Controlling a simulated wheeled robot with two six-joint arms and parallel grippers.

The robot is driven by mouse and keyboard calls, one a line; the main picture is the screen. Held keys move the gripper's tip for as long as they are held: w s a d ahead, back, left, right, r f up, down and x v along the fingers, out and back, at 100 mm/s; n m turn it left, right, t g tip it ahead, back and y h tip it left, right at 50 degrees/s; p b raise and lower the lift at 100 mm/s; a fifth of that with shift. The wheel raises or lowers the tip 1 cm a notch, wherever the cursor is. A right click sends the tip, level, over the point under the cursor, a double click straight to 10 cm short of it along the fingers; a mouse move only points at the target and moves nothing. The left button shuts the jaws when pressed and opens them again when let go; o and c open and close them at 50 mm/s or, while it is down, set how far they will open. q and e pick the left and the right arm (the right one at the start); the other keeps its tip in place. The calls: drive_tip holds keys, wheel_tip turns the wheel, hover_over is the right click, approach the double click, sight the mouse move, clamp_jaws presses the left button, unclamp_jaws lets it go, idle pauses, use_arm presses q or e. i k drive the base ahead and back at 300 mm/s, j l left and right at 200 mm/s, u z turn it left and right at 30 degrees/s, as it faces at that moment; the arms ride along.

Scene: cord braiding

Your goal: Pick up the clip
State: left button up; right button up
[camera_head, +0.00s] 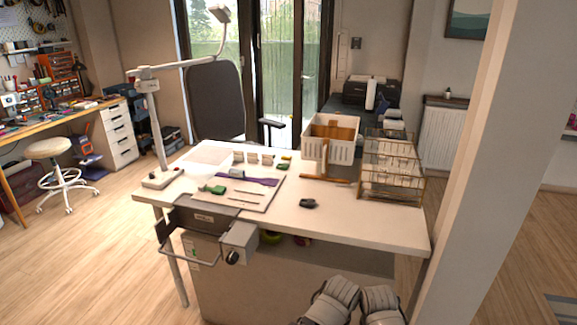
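A small black object (308,203), possibly the clip, lies alone on the white table right of the work board; it is too small to tell for sure. A green clip-like piece (213,189) lies on the board's left part. Another small green piece (283,165) sits near the board's far right corner. A purple cord or strip (262,181) lies across the board (232,203). Two grey-white rounded parts at the bottom edge look like my own arms; no gripper fingers show, and nothing of mine is near the table objects.
A white basket (342,155) and a wire rack (367,190) stand at the table's right. A lamp (162,178) stands at the left. Several small pale blocks line the board's back. The table's front right (380,226) is clear. A beige pillar (480,180) rises at the right.

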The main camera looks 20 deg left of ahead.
sight(284, 166)
drive_tip(key=i+j+z, duration=0.2)
drive_tip(key=j+z, duration=0.15)
drive_tip(key=j, duration=0.6)
drive_tip(key=j+z, duration=0.4)
drive_tip(key=j, duration=0.55)
drive_tip(key=i, duration=0.05)
